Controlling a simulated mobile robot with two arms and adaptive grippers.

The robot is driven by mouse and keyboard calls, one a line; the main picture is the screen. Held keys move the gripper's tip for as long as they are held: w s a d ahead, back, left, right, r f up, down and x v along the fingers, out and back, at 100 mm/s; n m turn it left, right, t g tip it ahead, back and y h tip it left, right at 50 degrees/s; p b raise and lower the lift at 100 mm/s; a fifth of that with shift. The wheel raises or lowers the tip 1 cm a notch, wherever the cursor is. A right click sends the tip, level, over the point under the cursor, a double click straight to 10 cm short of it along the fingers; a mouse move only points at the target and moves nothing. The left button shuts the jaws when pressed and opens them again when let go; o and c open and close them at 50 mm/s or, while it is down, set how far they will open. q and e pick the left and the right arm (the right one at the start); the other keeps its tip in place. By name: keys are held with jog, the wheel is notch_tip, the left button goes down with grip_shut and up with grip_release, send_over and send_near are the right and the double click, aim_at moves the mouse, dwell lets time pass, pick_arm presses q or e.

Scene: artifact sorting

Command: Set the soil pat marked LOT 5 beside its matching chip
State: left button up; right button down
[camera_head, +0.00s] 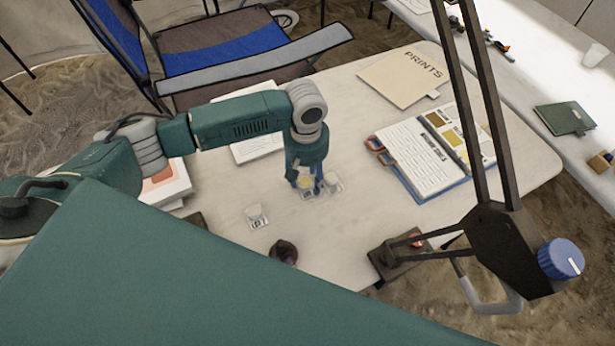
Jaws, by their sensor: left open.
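My left gripper (305,190) points straight down over the table, open, with its fingers around or just above a small pale cup (306,183) with yellowish content. I cannot tell whether the fingers touch it. A second small cup (333,184) stands just right of the fingers. A third small cup (255,214) with a dark-marked label stands to the lower left. The labels are too small to read, so I cannot tell which is LOT 5. An open chart binder (428,158) with coloured chips on its right page lies to the right. My right gripper is out of view.
A black lamp (505,240) with a blue knob rises at the right front. A dark round object (284,252) sits near the front edge. A PRINTS folder (403,77) lies at the back. Clear tabletop lies between the cups and binder.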

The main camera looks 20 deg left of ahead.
pick_arm(q)
notch_tip(320, 180, up, 11)
jog(key=shift+f+b, duration=0.2)
jog(key=shift+b, duration=0.1)
jog(key=shift+o, duration=0.5)
jog(key=shift+a+r, duration=0.1)
jog(key=shift+r, duration=0.55)
jog(key=m+p, duration=1)
jog(key=m, duration=2.3)
send_over(306, 185)
notch_tip(306, 185, down, 7)
jog(key=shift+r, duration=0.1)
jog(key=shift+w+a+f+p, duration=0.2)
jog(key=shift+f+p, duration=0.1)
jog(key=shift+f, duration=1.1)
jog(key=shift+w+a+f+p, duration=0.15)
jog(key=shift+f+p, duration=0.15)
jog(key=shift+f, duration=1.05)
jog(key=shift+d, duration=0.1)
jog(key=c, duration=1.1)
